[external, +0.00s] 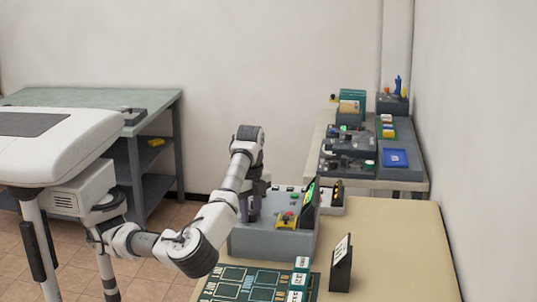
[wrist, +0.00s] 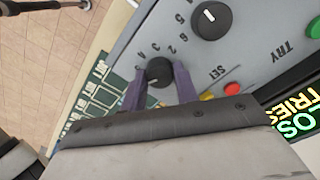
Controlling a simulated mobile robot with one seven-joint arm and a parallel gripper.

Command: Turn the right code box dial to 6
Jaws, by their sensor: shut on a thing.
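The grey code box (external: 262,243) stands on the tan table, its tilted screen with green lettering (external: 310,190) at the edge away from my base. In the wrist view, a round black dial (wrist: 158,72) on the mat side of the panel (wrist: 190,55) is the right dial. My gripper (wrist: 158,84) is shut on it, one purple finger on each side. Several digits ring the dial, some hidden; I cannot read its pointer surely. The other black dial (wrist: 210,20) has a white pointer line and is untouched. My gripper (external: 248,215) shows over the box's left side in the external view.
A dark green mat (external: 250,280) with white cards lies beside the box. A black sign (external: 341,265) stands nearby. The table's right part is clear.

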